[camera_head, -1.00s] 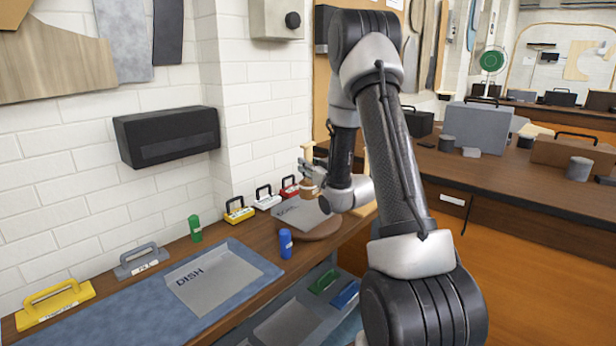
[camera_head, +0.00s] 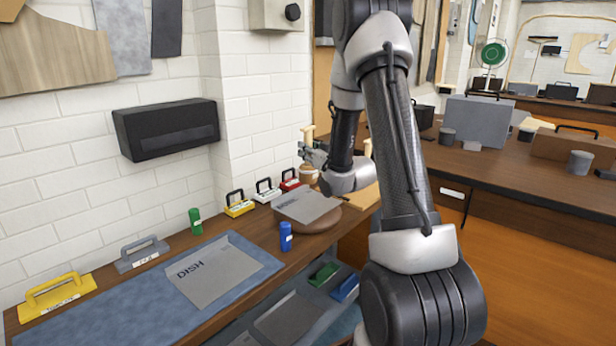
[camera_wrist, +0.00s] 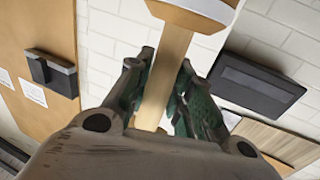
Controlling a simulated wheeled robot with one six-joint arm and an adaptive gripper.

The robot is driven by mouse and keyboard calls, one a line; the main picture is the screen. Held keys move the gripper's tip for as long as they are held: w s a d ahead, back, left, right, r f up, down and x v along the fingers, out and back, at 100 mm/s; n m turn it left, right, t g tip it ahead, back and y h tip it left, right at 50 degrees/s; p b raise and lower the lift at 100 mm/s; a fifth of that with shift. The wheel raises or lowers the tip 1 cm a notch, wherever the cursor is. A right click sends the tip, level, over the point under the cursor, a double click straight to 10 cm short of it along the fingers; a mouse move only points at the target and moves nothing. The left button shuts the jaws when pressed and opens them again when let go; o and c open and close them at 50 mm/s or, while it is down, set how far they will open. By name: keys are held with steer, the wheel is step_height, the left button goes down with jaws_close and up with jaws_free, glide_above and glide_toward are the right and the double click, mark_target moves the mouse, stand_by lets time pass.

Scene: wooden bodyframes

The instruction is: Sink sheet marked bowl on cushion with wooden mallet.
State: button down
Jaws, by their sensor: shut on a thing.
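The sheet marked bowl (camera_head: 306,205) is a grey sheet with dark, partly legible lettering. It lies on the round brown cushion (camera_head: 318,222) at the right end of the bench. My gripper (camera_head: 315,156) is shut on the handle of the wooden mallet (camera_head: 308,134), above and behind the sheet. The handle points up and the mallet's head hangs below my fingers, apart from the sheet. In the wrist view, the pale mallet handle (camera_wrist: 166,78) runs between my fingers (camera_wrist: 160,95), with part of the head at the top edge. My forearm hides the cushion's surroundings on the right.
A grey sheet marked dish (camera_head: 212,275) lies on a blue mat (camera_head: 110,318). Yellow, grey, white and red handled blocks line the wall. A green cylinder (camera_head: 195,221) and a blue cylinder (camera_head: 286,236) stand on the bench. A black wall box (camera_head: 168,129) hangs above.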

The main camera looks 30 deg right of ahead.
mark_target(313, 180)
step_height(313, 180, down, 10)
steer(key=shift+r, duration=0.25)
step_height(313, 180, up, 9)
steer(key=shift+r, duration=0.2)
stand_by(0.5)
